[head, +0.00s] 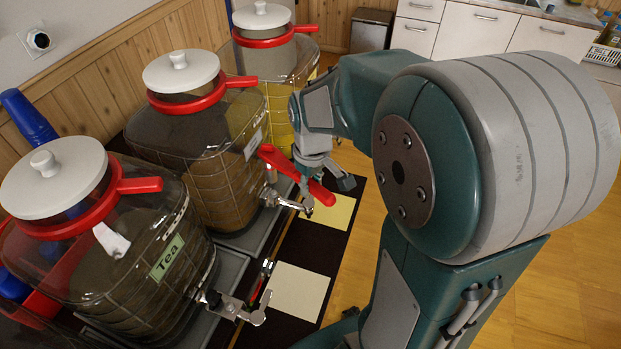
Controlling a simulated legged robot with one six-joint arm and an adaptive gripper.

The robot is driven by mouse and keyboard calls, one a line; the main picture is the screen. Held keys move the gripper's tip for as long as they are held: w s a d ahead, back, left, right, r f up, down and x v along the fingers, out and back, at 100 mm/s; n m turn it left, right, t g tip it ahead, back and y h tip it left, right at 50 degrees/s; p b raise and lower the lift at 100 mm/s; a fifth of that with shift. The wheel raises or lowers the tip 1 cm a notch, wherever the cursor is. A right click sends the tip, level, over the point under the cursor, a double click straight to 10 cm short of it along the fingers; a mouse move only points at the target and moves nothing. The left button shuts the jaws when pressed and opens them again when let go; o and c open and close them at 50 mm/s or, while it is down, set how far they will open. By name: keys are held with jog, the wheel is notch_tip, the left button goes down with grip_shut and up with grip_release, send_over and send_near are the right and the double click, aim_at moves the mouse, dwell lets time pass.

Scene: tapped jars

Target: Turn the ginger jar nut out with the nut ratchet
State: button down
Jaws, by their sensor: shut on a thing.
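My gripper (328,176) is beside the front of the middle jar (212,150), above its tap (285,198). It is shut on a long red-handled tool (282,164), which looks like the nut ratchet and slants down to the right. The tool's working end is hard to make out, so I cannot tell whether it touches a nut. The middle jar has brown contents, and its pale label (253,144) is too edge-on to read. No label reading ginger is legible, and no jar nut shows clearly.
The nearest jar (130,270) is labelled Tea, with its metal tap (237,307) sticking out to the right. A third jar (285,75) with yellow contents stands behind. A small tool (262,284) lies near the Tea tap. Pale squares (298,291) mark the dark surface; wooden floor is clear at right.

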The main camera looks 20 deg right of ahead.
jog(key=shift+f, duration=1.55)
jog(key=shift+f, duration=1.55)
jog(key=w+d+n, duration=0.9)
jog(key=w+n, duration=0.1)
jog(key=n, duration=0.2)
jog(key=s+a+m, duration=0.9)
jog(key=s+m, duration=0.1)
jog(key=m, duration=0.2)
